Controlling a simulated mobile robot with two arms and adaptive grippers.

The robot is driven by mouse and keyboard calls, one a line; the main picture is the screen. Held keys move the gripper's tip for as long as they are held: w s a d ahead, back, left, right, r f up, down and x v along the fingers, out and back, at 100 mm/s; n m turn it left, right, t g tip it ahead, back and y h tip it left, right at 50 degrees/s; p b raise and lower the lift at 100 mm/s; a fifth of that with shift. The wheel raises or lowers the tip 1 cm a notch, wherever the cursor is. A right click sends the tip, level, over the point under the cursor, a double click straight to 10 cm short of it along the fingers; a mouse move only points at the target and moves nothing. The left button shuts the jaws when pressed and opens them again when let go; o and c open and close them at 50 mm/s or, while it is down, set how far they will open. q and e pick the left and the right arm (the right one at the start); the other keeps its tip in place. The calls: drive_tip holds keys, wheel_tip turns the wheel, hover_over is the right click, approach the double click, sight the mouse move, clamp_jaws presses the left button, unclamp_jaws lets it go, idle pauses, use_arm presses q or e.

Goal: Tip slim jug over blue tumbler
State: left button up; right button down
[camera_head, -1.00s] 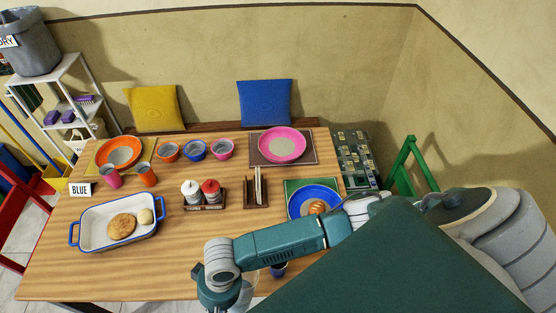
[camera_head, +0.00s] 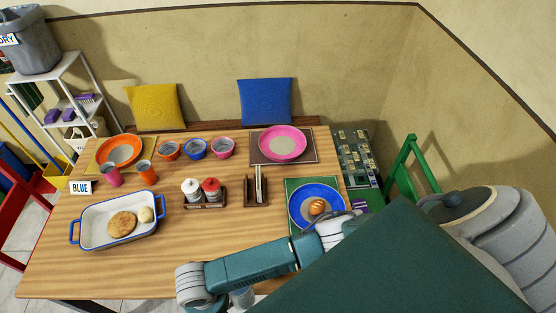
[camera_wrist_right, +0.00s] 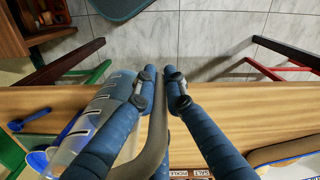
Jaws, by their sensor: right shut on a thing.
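My right gripper (camera_wrist_right: 165,82) is shut on the grey handle of the clear jug with dark marks (camera_wrist_right: 100,105). The jug lies beside the fingers on the left in the right wrist view. Its lower part and contents are not clear, and I cannot tell its tilt. In the head view a small greyish clear part (camera_head: 242,297), likely the jug, shows under my right arm. My right fingers are hidden there. A strip of blue (camera_wrist_right: 68,125) at the jug's left edge may be the blue tumbler, but I cannot be sure. My left gripper is not in view.
A blue plate (camera_head: 299,208) with food lies on a green mat at the right. A white baking dish (camera_head: 92,238), condiment caddy (camera_head: 204,204) and "BLUE" card (camera_head: 80,188) stand to the left. Orange, blue and pink bowls line the back.

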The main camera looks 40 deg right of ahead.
drive_tip(key=shift+r, duration=0.15)
drive_tip(key=shift+r, duration=2.9)
drive_tip(key=shift+w, duration=0.1)
drive_tip(key=w+d+r+b, duration=0.7)
drive_tip(key=w+d+b, duration=0.2)
drive_tip(key=d, duration=0.2)
drive_tip(key=s+d+r+b, duration=0.4)
drive_tip(key=d+r+b, duration=0.1)
drive_tip(key=d+r, duration=0.3)
drive_tip(key=shift+s+r+n, duration=0.2)
drive_tip(key=shift+r+n, duration=0.2)
drive_tip(key=shift+r, duration=0.15)
